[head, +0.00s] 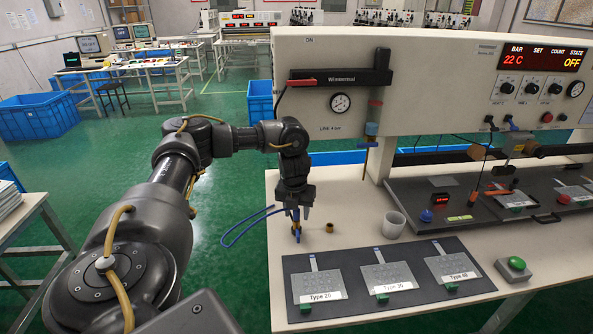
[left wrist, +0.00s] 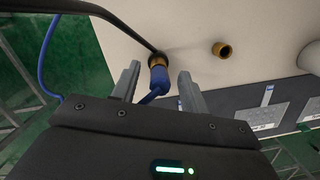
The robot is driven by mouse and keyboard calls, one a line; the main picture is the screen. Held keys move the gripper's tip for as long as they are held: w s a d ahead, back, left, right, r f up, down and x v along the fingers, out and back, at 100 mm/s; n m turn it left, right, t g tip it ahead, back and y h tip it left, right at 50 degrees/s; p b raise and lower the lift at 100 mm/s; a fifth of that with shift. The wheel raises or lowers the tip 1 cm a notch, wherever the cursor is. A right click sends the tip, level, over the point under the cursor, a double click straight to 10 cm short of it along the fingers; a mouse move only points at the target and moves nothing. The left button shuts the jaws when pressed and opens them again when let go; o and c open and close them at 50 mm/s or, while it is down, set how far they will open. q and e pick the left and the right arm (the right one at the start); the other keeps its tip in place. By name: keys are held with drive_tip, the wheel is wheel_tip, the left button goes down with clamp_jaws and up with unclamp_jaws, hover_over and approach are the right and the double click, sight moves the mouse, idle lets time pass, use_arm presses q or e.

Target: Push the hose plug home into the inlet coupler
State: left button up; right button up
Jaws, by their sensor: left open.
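The blue hose plug (head: 295,216) stands roughly upright near the front left edge of the bench, a blue hose (head: 240,228) curving off to its left. In the left wrist view the plug (left wrist: 159,76) meets a brass-coloured fitting (left wrist: 156,60), apparently the inlet coupler. I cannot tell how deep it sits. My left gripper (head: 297,212) points down over the plug. In the left wrist view the gripper (left wrist: 158,76) is open, one finger on each side of the plug, with visible gaps. My right gripper is not in view.
A dark mat (head: 375,268) with several keypad films lies in front. The pressure machine (head: 430,80) rises behind. A dark curved line (left wrist: 110,15) crosses the left wrist view.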

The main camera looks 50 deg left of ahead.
use_arm(q)
wheel_tip(320, 180, up, 11)
drive_tip(key=s+p, duration=0.1)
drive_tip(key=p, duration=0.2)
drive_tip(key=shift+s+d+f+p, duration=0.2)
drive_tip(key=shift+d+p, duration=0.1)
drive_tip(key=shift+d, duration=0.15)
idle(0.5)
